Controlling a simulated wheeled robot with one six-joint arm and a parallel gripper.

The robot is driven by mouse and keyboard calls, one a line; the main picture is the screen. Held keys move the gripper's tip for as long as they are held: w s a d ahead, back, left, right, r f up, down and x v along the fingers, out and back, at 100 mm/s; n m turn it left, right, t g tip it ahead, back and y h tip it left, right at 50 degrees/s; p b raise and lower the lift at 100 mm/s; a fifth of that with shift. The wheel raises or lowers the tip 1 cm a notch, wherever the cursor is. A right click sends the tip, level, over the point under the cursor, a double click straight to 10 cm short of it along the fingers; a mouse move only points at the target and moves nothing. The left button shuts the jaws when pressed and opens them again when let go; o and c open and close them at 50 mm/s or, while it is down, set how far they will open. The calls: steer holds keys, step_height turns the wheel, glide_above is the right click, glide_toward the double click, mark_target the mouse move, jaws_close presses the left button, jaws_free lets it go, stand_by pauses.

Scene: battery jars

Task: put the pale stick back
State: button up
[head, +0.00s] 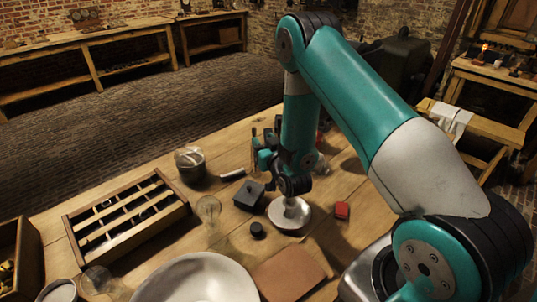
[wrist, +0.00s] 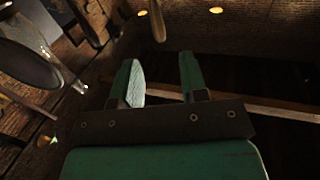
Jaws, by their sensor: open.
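A short pale stick-like piece (head: 232,174) lies on the wooden table beside a dark pot in the head view; I cannot tell for sure that it is the pale stick. My gripper (head: 265,150) is over the table's far part, partly hidden among my own wrist links. In the wrist view my gripper (wrist: 160,80) shows two green fingers apart with nothing between them. A tan elongated shape (wrist: 157,20) shows beyond the fingertips, too dark to name.
A slatted wooden rack (head: 125,218), a dark pot (head: 190,166) and a clear glass bulb (head: 209,209) stand left. A white dish (head: 290,221) sits below my wrist. A red block (head: 342,210) is to its right. A large pale bowl (head: 195,280) is in front.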

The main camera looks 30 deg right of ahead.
steer(key=s+a+r+n+g+y, duration=0.2)
steer(key=s+a+r+g+y, duration=0.1)
steer(key=s+a+r+g, duration=0.4)
steer(key=s+a+r+n+g+y, duration=0.1)
steer(key=s+a+r+g+y, duration=0.2)
steer(key=a, duration=0.7)
steer(key=s+a+r+n+g, duration=0.1)
steer(key=s+r+g, duration=0.3)
steer(key=s, duration=0.7)
steer(key=s+a+r+n+g, duration=0.1)
steer(key=s+r+n+g, duration=0.2)
steer(key=s, duration=0.8)
steer(key=shift+s+a+r+n+g+b, duration=0.2)
steer(key=shift+r+n+g+b, duration=0.2)
steer(key=shift+r+n, duration=0.3)
